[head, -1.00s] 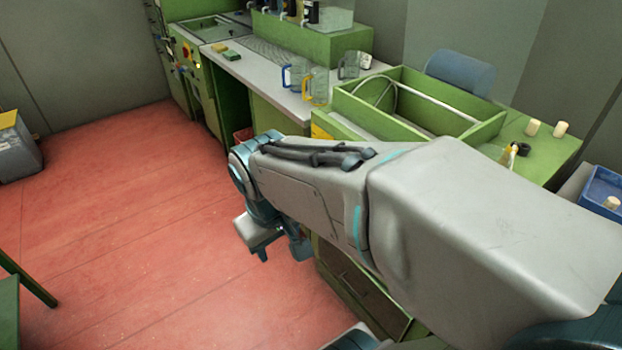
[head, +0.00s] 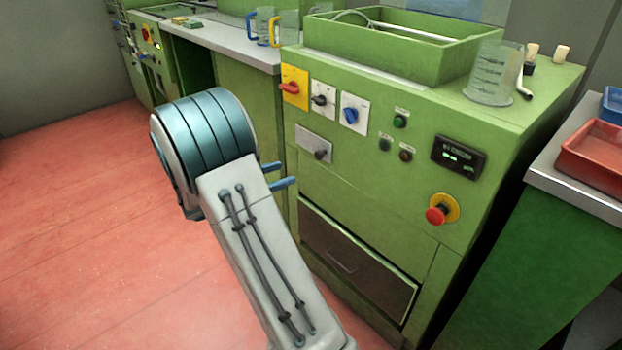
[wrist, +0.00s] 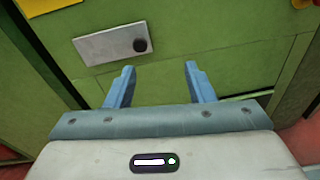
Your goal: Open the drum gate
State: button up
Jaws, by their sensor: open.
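The green machine (head: 365,190) carries a grey metal plate (head: 312,140) with a dark knob (head: 321,154) on its front, possibly the drum gate control. In the wrist view the plate (wrist: 100,46) and its knob (wrist: 140,45) lie just beyond the fingers, up and left of centre. My gripper (head: 288,173) is open and empty in front of the panel, left of and slightly below the knob. Its two blue fingers (wrist: 160,69) point at the panel and look apart from the knob. The drum's gate itself cannot be made out.
Above the plate are a red switch (head: 290,88) and a blue switch (head: 351,115). A red stop button (head: 437,215) sits at the right. A brown-fronted drawer (head: 355,265) is below. A clear jug (head: 495,75) stands on top. Red floor (head: 80,220) is free at left.

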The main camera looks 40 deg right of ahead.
aim_at(317, 156)
jog(key=w+f+n+t+h+b, duration=0.1)
jog(key=w+f+n, duration=0.1)
jog(key=w+f, duration=0.1)
jog(key=d+b, duration=0.1)
jog(key=d, duration=0.3)
jog(key=d+b, duration=0.2)
jog(key=d, duration=0.3)
jog(key=w+d+b, duration=0.1)
jog(key=d, duration=0.3)
jog(key=shift+d, duration=0.4)
